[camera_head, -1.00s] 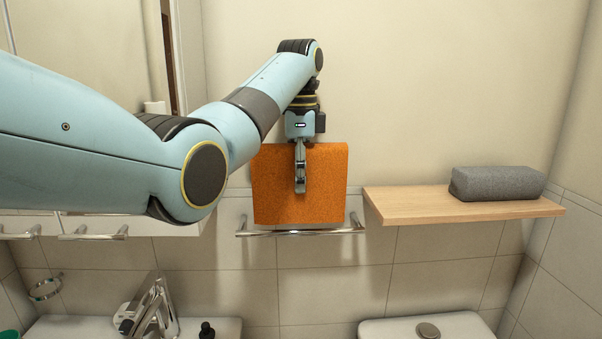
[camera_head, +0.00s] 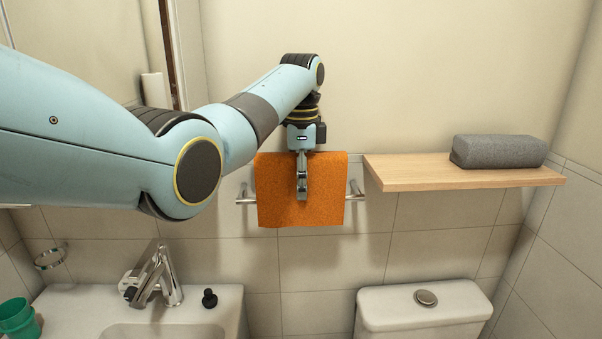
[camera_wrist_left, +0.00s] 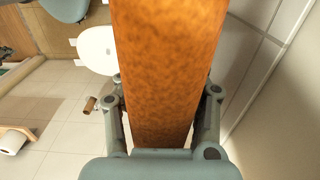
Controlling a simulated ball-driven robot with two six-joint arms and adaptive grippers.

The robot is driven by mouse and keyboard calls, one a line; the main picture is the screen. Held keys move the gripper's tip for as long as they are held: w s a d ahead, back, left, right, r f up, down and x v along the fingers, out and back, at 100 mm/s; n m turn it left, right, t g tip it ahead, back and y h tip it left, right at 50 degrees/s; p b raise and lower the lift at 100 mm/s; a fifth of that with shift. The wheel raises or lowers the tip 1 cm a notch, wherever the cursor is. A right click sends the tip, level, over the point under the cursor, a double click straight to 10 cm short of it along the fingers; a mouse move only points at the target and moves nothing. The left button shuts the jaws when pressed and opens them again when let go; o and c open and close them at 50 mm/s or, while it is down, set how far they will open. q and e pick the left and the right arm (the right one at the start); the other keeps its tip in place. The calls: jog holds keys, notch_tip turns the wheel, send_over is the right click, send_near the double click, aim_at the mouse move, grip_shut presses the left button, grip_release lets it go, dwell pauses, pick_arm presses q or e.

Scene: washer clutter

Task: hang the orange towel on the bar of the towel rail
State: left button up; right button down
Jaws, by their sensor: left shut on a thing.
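The orange towel (camera_head: 275,190) hangs flat from my left gripper (camera_head: 302,192), which is shut on it near the middle of its upper part. The towel rail (camera_head: 246,201) is fixed to the wall; its chrome bar shows on both sides of the towel. The towel hides the middle of the bar, and its lower edge hangs below bar height. I cannot tell whether the towel touches the bar. In the left wrist view the towel (camera_wrist_left: 165,70) runs between the two fingers and fills the middle. My right gripper is not in view.
A wooden shelf (camera_head: 420,180) with a grey rolled towel (camera_head: 498,151) is close to the right of the rail. Below are a toilet cistern (camera_head: 385,318), a basin (camera_head: 225,300) with a tap (camera_head: 160,280), and a green cup (camera_head: 18,318). The wall beneath the towel is clear.

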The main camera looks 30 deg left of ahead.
aim_at(301, 216)
pick_arm(q)
jog(key=shift+f+b, duration=1.65)
jog(key=shift+f, duration=2.5)
jog(key=o, duration=1.3)
notch_tip(301, 216, up, 11)
jog(key=shift+r, duration=0.5)
